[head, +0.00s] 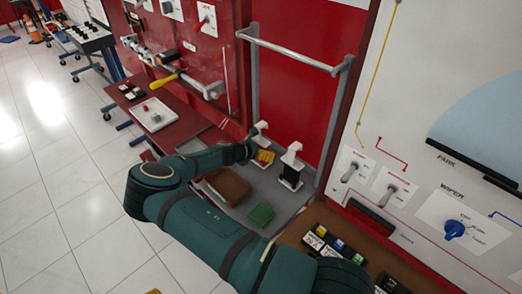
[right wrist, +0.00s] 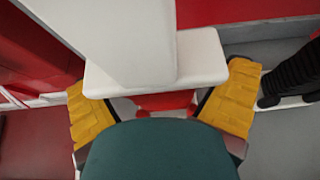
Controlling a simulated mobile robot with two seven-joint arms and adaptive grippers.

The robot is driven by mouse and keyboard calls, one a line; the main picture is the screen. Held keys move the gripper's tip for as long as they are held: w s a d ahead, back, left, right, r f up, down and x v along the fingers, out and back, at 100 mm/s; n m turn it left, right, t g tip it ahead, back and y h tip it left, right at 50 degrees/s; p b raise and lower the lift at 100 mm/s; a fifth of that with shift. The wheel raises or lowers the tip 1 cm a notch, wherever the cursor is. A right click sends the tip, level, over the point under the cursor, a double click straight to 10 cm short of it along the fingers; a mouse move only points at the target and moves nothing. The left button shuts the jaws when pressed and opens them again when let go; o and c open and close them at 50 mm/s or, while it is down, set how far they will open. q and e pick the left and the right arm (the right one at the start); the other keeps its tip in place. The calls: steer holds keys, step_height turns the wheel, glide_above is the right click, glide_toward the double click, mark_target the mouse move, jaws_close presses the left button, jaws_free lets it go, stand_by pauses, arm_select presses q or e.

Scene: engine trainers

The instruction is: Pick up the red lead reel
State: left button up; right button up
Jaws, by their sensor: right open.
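My right gripper (head: 264,156) is at the grey shelf in the head view, with its yellow finger pads apart. A white handle (head: 261,127) rises by it. In the right wrist view my right gripper (right wrist: 162,103) has one yellow pad on each side, and the white handle (right wrist: 155,72) with its broad flange lies in front of them. A red part, likely the red lead reel (right wrist: 165,102), shows between the pads below the flange, mostly hidden. I cannot tell whether the pads touch it. My left gripper is not in view.
A black reel with a white handle (head: 291,168) stands just right of the gripper. A brown box (head: 228,185) and a green block (head: 261,214) are on the shelf (head: 238,208). A grey upright frame (head: 254,85) and red panel stand behind. Switches are on the right panel.

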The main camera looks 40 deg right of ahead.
mark_target(261, 126)
steer(key=c, duration=1.4)
step_height(261, 126, up, 10)
steer(key=shift+r+p, duration=0.1)
steer(key=shift+p, duration=0.75)
